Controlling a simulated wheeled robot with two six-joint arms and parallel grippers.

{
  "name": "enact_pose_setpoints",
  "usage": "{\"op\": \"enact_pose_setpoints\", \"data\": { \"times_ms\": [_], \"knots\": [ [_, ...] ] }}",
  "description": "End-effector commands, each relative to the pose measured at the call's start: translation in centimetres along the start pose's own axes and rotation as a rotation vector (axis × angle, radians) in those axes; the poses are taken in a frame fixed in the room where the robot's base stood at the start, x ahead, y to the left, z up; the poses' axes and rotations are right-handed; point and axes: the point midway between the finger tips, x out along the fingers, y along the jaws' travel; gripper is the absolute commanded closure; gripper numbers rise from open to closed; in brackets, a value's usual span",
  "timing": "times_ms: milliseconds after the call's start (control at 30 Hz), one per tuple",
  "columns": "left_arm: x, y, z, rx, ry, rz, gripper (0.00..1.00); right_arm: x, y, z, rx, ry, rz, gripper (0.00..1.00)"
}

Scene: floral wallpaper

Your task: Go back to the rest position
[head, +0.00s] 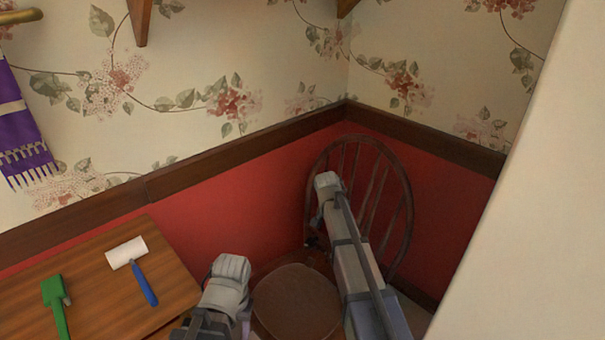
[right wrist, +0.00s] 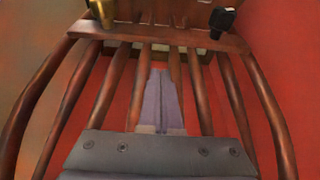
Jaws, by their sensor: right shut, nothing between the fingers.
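My right arm (head: 358,275) reaches toward the wooden chair (head: 408,225) in the corner. In the right wrist view my right gripper (right wrist: 162,73) is shut and empty, its two grey fingers side by side. The fingers point at the spindles of the chair back (right wrist: 207,95); I cannot tell whether they touch them. My left arm (head: 226,285) shows at the bottom middle of the head view, left of the chair's round seat (head: 295,305). My left gripper is not in view.
A wooden table (head: 95,260) at lower left holds a white roller with a blue handle (head: 143,283) and a green tool (head: 55,300). A purple cloth (head: 22,130) hangs at the left. A pale upright surface (head: 540,200) closes off the right. Red wall panelling stands close behind the chair.

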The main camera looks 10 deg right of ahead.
Motion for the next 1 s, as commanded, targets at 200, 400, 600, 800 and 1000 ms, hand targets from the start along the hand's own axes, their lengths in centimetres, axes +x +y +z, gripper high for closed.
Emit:
{"op": "enact_pose_setpoints", "data": {
  "times_ms": [200, 400, 600, 800, 1000],
  "knots": [
    [-3.9, -0.4, 0.2, 0.0, 0.0, 0.0, 0.5, -5.3, 0.8, 4.3, -0.177, -0.036, -0.007, 1.0],
    [-10.8, -1.0, 0.6, 0.0, 0.0, 0.0, 0.5, -15.4, 3.9, 13.7, -0.612, -0.123, -0.032, 1.0],
    [-16.2, -1.6, 0.9, -0.001, 0.0, 0.0, 0.5, -23.5, 8.3, 21.1, -1.029, -0.2, -0.069, 1.0],
    [-19.0, -1.8, 1.1, -0.001, 0.0, 0.0, 0.5, -27.7, 11.6, 24.9, -1.29, -0.248, -0.099, 1.0],
    [-19.5, -1.9, 1.1, -0.001, 0.0, 0.0, 0.5, -28.6, 12.4, 26.0, -1.373, -0.263, -0.109, 1.0]
  ]
}}
